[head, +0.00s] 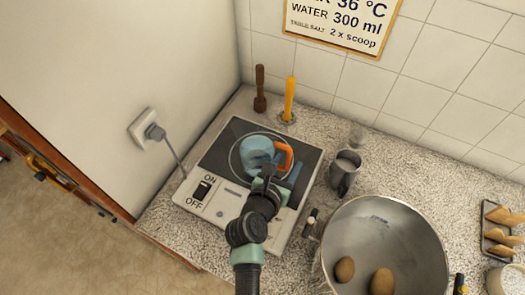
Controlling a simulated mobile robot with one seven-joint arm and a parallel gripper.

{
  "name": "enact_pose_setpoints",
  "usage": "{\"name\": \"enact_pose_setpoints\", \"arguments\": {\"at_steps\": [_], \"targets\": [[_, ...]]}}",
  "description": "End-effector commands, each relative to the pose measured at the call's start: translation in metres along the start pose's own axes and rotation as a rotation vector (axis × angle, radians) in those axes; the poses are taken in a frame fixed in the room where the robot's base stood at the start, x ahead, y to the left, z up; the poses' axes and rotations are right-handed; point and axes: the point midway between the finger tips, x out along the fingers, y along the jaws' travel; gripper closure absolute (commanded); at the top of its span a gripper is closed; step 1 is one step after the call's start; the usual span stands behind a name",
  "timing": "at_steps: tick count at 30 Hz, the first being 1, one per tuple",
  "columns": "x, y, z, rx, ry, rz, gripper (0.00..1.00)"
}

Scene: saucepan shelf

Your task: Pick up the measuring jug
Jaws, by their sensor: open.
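A translucent light-blue jug (256,155) with an orange handle stands on the dark top of the hot plate (228,198); I take it for the measuring jug. Its handle faces right and curves towards my gripper. My gripper (275,168) is open and close to the jug's near right side, by the orange handle. The wrist hides part of the jug's near side, and I cannot tell whether the fingers touch the handle.
A grey metal cup (342,178) stands right of the hot plate. A large steel bowl (412,232) with two brown eggs is at front right. A brown-handled tool (260,88) and a yellow-handled tool (289,98) stand behind. A power cable (171,158) runs left to the wall.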

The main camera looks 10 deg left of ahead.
Motion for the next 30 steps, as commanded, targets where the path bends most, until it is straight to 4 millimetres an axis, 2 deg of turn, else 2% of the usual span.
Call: {"name": "enact_pose_setpoints", "arguments": {"at_steps": [3,11,18,20,30], "targets": [[0.0089,-0.0004,-0.0002,0.000,0.000,0.000,0.47],[0.0102,-0.0005,-0.0001,0.000,0.000,0.000,0.47],[0.0100,-0.0004,-0.0002,0.000,0.000,0.000,0.91],[0.0100,-0.0004,-0.0002,0.000,0.000,0.000,1.00],[0.0099,-0.0003,-0.0003,0.000,0.000,0.000,1.00]]}}
